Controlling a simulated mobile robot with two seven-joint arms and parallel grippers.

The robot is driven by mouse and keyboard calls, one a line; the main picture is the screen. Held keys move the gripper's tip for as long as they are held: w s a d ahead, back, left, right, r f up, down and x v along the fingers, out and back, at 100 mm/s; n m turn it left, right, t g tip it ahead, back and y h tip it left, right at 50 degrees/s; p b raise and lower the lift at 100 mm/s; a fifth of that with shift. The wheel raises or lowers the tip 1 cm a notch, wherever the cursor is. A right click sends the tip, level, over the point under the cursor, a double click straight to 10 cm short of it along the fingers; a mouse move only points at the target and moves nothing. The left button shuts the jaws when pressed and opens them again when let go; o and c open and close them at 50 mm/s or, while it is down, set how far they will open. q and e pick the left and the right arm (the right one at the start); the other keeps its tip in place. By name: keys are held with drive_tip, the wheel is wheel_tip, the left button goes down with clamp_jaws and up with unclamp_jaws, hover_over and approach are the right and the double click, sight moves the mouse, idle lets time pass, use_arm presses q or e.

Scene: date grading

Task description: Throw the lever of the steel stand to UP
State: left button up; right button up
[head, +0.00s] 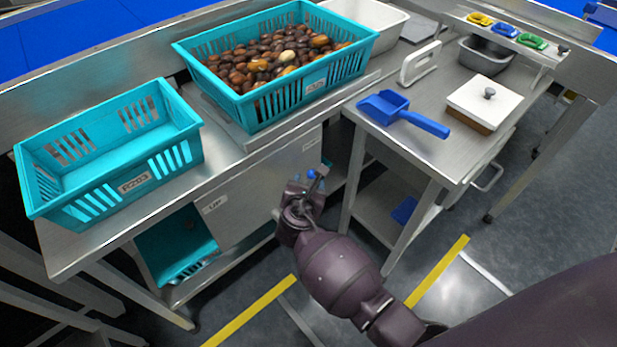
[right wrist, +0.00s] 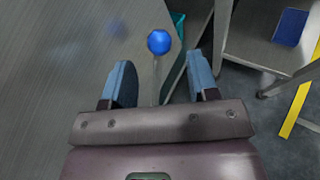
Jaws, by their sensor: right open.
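The lever's blue ball knob (head: 311,174) shows at the right part of the panel, at my right gripper (head: 308,185). In the right wrist view the blue knob (right wrist: 159,41) on a thin rod stands between and just beyond the two blue fingertips (right wrist: 163,85). The fingers are apart, and neither visibly touches the rod. The lever's base is hidden. My left gripper is not in view.
A teal crate of dates (head: 285,103) and an empty teal crate (head: 120,188) sit on top. A steel cart (head: 440,145) at right carries a blue scoop (head: 403,113), a white-lidded box (head: 487,100) and a grey bin (head: 486,56). The cart's leg stands close to my right gripper.

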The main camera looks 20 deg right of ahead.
sight(311, 177)
drive_tip(key=shift+b+x, duration=0.4)
drive_tip(key=shift+x, duration=1.35)
clamp_jaws()
